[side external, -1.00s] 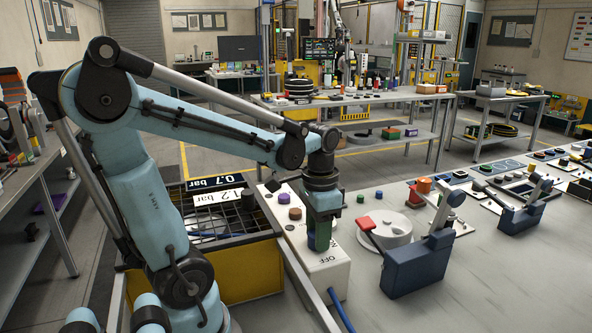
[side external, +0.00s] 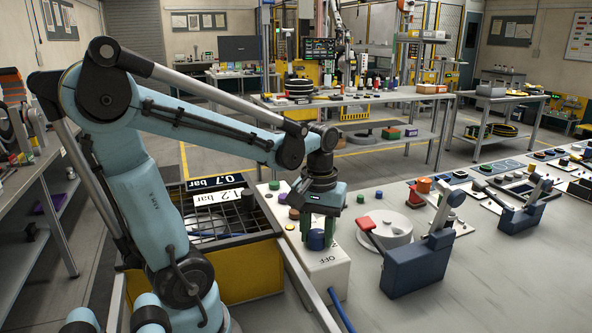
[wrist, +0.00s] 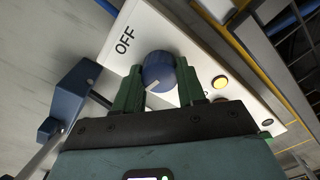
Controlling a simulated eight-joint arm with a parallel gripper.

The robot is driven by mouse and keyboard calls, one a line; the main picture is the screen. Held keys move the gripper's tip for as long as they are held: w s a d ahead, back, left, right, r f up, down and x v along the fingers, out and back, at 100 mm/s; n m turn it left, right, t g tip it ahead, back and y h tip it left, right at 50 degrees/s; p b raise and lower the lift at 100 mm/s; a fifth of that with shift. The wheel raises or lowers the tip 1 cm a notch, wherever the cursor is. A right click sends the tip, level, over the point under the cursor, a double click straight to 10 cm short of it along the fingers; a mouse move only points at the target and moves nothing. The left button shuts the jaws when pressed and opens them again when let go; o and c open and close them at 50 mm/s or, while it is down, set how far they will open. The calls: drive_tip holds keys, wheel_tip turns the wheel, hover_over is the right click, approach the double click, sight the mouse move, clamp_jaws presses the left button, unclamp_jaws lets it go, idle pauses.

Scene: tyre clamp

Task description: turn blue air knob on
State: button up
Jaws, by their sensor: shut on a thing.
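The blue air knob (side external: 316,240) stands on a white control box (side external: 325,275). In the wrist view the knob (wrist: 158,70) shows a white pointer mark directed to the lower left, away from the printed OFF label (wrist: 125,40). My gripper (side external: 318,236) points down over the box, its green fingers on either side of the knob. In the wrist view the gripper (wrist: 160,88) is shut on the knob. Another label beside the right finger is mostly hidden. A yellow button or lamp (wrist: 220,82) sits on the box right of the knob.
A red-handled clamp with a navy blue base (side external: 415,262) and a round light-grey part (side external: 385,231) stand close to the right of the box. A yellow-sided bin with a wire grid (side external: 240,272) is at left. The front right bench top is clear.

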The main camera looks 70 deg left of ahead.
sight(317, 233)
drive_tip(key=shift+n, duration=0.8)
drive_tip(key=o, duration=1.1)
drive_tip(key=shift+c, duration=0.2)
drive_tip(key=shift+r, duration=0.1)
wheel_tip(317, 233, up, 12)
